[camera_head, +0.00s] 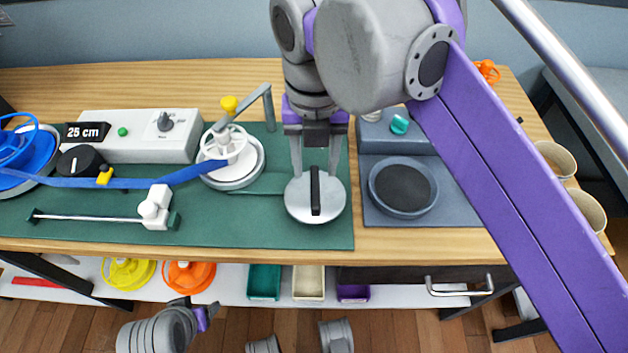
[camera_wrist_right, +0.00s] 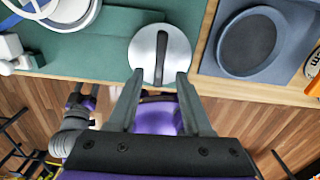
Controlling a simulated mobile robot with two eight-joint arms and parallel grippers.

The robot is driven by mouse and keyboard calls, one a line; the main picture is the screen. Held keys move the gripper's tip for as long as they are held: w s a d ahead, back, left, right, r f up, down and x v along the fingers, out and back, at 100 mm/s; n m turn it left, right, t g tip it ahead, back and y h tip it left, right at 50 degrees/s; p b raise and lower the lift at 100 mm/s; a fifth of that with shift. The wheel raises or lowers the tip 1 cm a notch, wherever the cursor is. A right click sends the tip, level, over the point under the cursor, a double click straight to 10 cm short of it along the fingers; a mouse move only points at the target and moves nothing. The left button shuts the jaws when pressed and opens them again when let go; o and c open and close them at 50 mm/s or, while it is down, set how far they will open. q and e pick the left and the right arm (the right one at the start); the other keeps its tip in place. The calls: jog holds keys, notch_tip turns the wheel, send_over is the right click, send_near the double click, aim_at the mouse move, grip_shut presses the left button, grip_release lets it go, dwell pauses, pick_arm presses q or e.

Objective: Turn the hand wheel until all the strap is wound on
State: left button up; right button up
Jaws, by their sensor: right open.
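The hand wheel, a silver disc (camera_head: 331,205) with a black grip bar (camera_head: 315,195), lies on the green mat; it also shows in the wrist view (camera_wrist_right: 148,55). My right gripper (camera_head: 316,174) is open above it, one finger on each side of the bar; in the wrist view its fingertips (camera_wrist_right: 160,76) overlap the disc's near edge. I cannot tell whether they touch it. The blue strap (camera_head: 150,183) runs from a blue reel (camera_head: 35,150) at far left to a white spool (camera_head: 232,180). My left gripper (camera_head: 203,314) hangs low at the front, its jaws unclear.
A white box (camera_head: 150,125) with a display reading "25 cm" stands behind the strap. A yellow-tipped grey arm (camera_head: 250,97) rises by the spool. A grey unit with a round dark pad (camera_head: 403,187) is right of the mat. Coloured wheels and trays sit on the lower shelf.

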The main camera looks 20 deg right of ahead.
aim_at(315, 185)
notch_tip(315, 185, down, 5)
jog(key=shift+f+b, duration=0.1)
jog(key=shift+b, duration=0.45)
grip_shut()
